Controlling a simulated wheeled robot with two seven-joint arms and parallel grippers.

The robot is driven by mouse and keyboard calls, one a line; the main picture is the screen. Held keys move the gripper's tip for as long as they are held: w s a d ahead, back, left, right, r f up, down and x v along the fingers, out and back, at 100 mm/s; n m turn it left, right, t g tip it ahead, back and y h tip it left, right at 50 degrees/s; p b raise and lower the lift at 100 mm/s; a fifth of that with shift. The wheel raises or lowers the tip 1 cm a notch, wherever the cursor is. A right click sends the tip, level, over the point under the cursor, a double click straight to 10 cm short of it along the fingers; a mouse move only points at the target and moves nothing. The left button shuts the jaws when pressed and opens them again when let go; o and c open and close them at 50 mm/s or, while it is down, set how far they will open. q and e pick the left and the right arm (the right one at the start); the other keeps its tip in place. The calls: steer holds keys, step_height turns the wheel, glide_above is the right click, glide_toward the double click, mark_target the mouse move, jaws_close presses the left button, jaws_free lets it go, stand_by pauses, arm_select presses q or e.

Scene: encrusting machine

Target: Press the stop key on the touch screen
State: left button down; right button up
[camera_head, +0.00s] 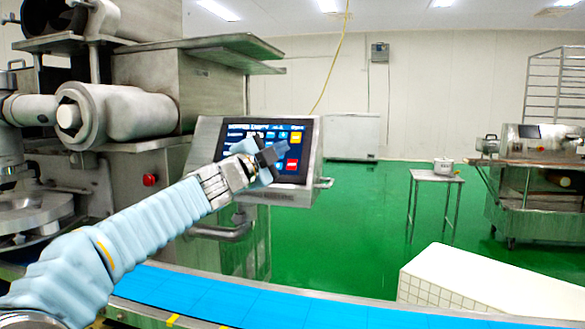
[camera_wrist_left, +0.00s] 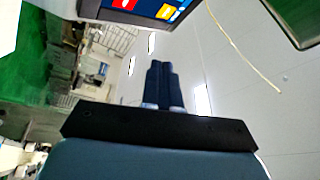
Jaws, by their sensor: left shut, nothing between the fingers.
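The touch screen (camera_head: 240,132) is a dark blue panel in a tilted metal housing on the machine. A red key (camera_head: 292,165) and a yellow key (camera_head: 295,138) show at its right side; their labels are too small to read. My left gripper (camera_head: 273,154) is shut and empty, in front of the screen, with its dark fingertips just left of the red key. A gap or touch cannot be told in the head view. In the left wrist view the fingers (camera_wrist_left: 159,72) are together, apart in the picture from the red key (camera_wrist_left: 124,4) and yellow key (camera_wrist_left: 166,12) at the top edge.
The steel encrusting machine (camera_head: 180,85) stands behind my left arm. A blue conveyor belt (camera_head: 200,295) runs along the front. A white box (camera_head: 480,285) stands at the lower right. A small table (camera_head: 436,177) and another machine (camera_head: 540,175) stand farther back on open green floor.

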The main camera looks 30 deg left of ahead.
mark_target(292, 165)
arm_select(q)
steer(key=shift+w+a+f+b, duration=0.3)
steer(key=shift+w+f, duration=0.35)
steer(key=shift+w, duration=0.35)
steer(key=shift+w+a+f+b, duration=0.25)
steer(key=shift+w+f, duration=0.4)
steer(key=shift+w, duration=0.4)
steer(key=shift+w+a+f+b, duration=0.2)
steer(key=shift+w+f+b, duration=0.15)
steer(key=shift+w+f, duration=0.5)
steer(key=shift+w+r, duration=0.15)
steer(key=shift+w, duration=0.05)
steer(key=shift+w+a, duration=0.1)
steer(key=shift+w, duration=0.2)
steer(key=shift+w+f, duration=0.2)
steer(key=shift+f, duration=0.1)
stand_by(0.4)
steer(key=shift+s+r, duration=0.1)
steer(key=shift+s+r+p, duration=0.25)
steer(key=shift+s+p, duration=0.05)
steer(key=shift+s, duration=0.15)
